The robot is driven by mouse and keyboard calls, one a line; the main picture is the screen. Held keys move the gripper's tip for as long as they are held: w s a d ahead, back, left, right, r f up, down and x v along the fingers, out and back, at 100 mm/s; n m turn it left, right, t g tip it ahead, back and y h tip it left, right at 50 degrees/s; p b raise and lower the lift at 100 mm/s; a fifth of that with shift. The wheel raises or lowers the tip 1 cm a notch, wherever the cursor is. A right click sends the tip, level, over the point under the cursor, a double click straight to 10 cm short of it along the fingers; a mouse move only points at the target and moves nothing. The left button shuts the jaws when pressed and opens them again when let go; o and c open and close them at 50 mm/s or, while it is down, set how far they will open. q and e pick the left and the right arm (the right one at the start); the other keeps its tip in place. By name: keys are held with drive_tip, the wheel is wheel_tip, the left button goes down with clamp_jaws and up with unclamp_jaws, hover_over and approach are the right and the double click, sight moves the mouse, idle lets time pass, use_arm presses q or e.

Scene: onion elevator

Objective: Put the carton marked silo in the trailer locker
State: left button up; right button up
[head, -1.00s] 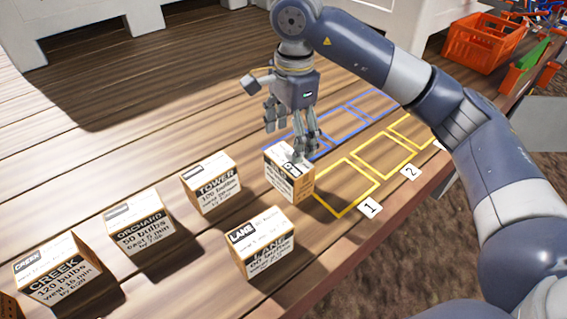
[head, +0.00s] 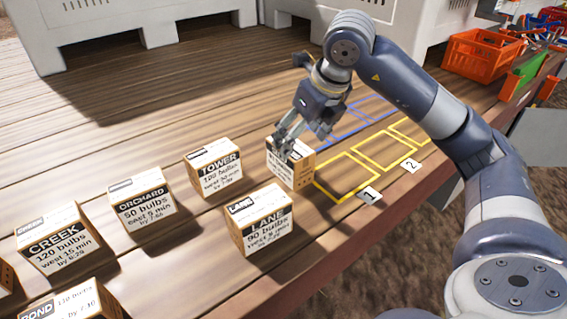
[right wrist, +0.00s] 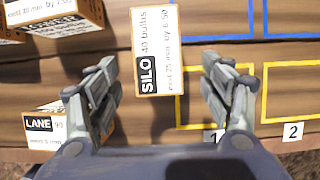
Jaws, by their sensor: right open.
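The carton marked SILO (head: 290,168) stands on the wooden table at the left end of the yellow outlines. In the right wrist view the SILO carton (right wrist: 156,50) lies between and ahead of my fingers, its label readable. My right gripper (head: 287,142) is at the top of this carton in the head view, its fingers hiding part of the top. In the right wrist view the right gripper (right wrist: 165,80) is open, with a gap on each side of the carton. My left gripper is not in view. I cannot make out a trailer locker.
Cartons marked TOWER (head: 215,168), LANE (head: 260,220), ORCHARD (head: 142,200), CREEK (head: 64,238) and POND (head: 75,302) stand to the left. Yellow outlines (head: 345,176) marked 1 and 2 are empty. Pale bins (head: 110,30) and an orange crate (head: 480,55) stand behind.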

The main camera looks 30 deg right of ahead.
drive_tip(key=x, duration=0.3)
drive_tip(key=shift+r, duration=0.1)
drive_tip(key=p+x, duration=0.2)
drive_tip(key=x, duration=0.3)
drive_tip(key=shift+w+a, duration=0.15)
drive_tip(key=shift+w+f, duration=0.1)
drive_tip(key=shift+f, duration=0.3)
drive_tip(key=shift+r, duration=0.1)
drive_tip(key=c, duration=1.6)
wheel_tip(320, 180, up, 9)
drive_tip(key=shift+f+b, duration=0.2)
drive_tip(key=shift+b, duration=0.4)
drive_tip(key=shift+c, duration=0.2)
drive_tip(key=shift+r, duration=0.65)
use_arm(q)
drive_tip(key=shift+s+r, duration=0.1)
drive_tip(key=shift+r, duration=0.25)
